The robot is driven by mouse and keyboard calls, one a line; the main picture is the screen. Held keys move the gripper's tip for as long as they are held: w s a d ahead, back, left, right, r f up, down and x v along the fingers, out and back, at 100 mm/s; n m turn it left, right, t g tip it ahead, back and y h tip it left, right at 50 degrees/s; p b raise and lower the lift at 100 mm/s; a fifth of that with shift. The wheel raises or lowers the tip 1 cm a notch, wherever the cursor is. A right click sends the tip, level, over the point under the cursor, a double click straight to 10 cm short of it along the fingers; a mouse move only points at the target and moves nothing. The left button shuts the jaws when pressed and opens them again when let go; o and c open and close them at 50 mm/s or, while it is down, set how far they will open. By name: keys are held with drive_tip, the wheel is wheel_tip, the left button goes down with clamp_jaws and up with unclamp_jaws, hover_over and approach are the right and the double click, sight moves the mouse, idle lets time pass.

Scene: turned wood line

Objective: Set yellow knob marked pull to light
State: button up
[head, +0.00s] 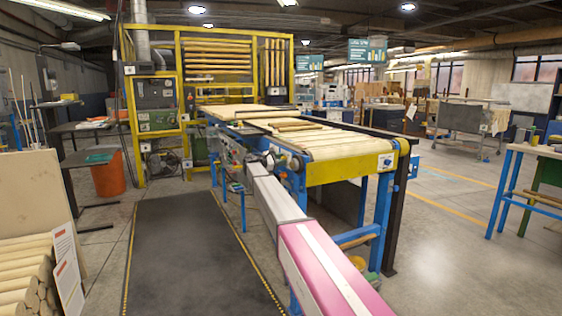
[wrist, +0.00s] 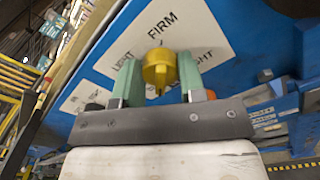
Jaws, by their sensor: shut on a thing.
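The yellow knob (wrist: 159,70) sits on a white label plate (wrist: 167,22) in the wrist view. The plate reads LIGHT at the left, FIRM at the top and a partly hidden word ending in GHT at the right. My gripper (wrist: 160,76) has its two green fingers shut on either side of the knob. A thin dark mark shows above the knob toward FIRM, but I cannot tell for certain where the knob points. In the head view my arm reaches to the side of the blue conveyor (head: 374,195), and the knob is too small to make out there.
The conveyor's belt carries wooden pieces (head: 293,126). A dark floor mat (head: 190,250) lies clear to its left. A yellow-framed rack (head: 180,95) stands behind. An orange bin (head: 107,176) and stacked round wood (head: 25,275) are at the left.

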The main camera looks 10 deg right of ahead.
drive_tip(key=shift+m, duration=0.3)
drive_tip(key=m, duration=0.3)
drive_tip(key=shift+s+m, duration=0.1)
drive_tip(key=shift+m, duration=0.2)
drive_tip(key=m, duration=0.4)
drive_tip(key=shift+f, duration=0.1)
drive_tip(key=m, duration=0.5)
drive_tip(key=shift+f+m, duration=0.15)
drive_tip(key=shift+m, duration=2.15)
drive_tip(key=o, duration=0.9)
